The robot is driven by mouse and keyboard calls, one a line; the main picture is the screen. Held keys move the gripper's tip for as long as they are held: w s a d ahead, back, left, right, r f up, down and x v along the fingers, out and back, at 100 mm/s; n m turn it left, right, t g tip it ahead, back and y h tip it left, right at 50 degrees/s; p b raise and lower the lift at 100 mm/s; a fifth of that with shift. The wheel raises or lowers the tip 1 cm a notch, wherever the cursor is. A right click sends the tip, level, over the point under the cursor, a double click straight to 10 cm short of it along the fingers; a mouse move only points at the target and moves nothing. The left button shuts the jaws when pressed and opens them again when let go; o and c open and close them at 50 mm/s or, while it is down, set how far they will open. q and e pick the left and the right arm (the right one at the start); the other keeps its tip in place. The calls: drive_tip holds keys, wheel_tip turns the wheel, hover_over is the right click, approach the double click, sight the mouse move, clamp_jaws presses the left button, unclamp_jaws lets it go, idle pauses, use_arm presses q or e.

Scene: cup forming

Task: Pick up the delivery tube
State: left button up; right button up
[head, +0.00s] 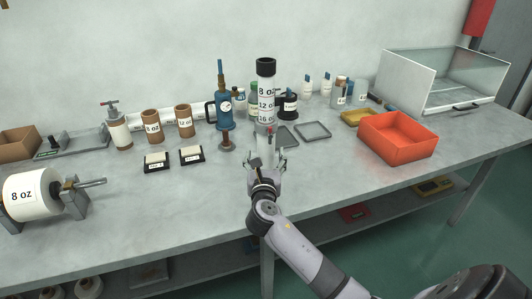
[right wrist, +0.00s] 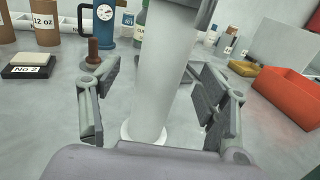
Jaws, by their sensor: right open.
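A tall white tube with a black cap (head: 266,92), marked 8 oz, 12 oz and 16 oz, stands upright on a narrower white stem near the middle of the table; it seems to be the delivery tube. My right gripper (head: 266,162) is open in front of the table's middle, low at the stem. In the right wrist view the white stem (right wrist: 163,75) rises between the open fingers of my right gripper (right wrist: 155,70), with gaps on both sides. The stem's round foot rests on the table; its top is cut off there. My left gripper is not in view.
A blue pump with a gauge (head: 224,108) stands close left of the tube. Two black-and-white blocks, one being (head: 191,154), lie further left. A grey tray (head: 313,131) and an orange bin (head: 398,138) are to the right.

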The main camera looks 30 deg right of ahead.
sight(266, 154)
drive_tip(key=x, duration=0.5)
drive_tip(key=shift+s+d+f, duration=0.15)
drive_tip(key=shift+f, duration=0.15)
drive_tip(key=shift+r, duration=0.1)
drive_tip(key=shift+c, duration=0.5)
clamp_jaws()
drive_tip(key=shift+r, duration=0.1)
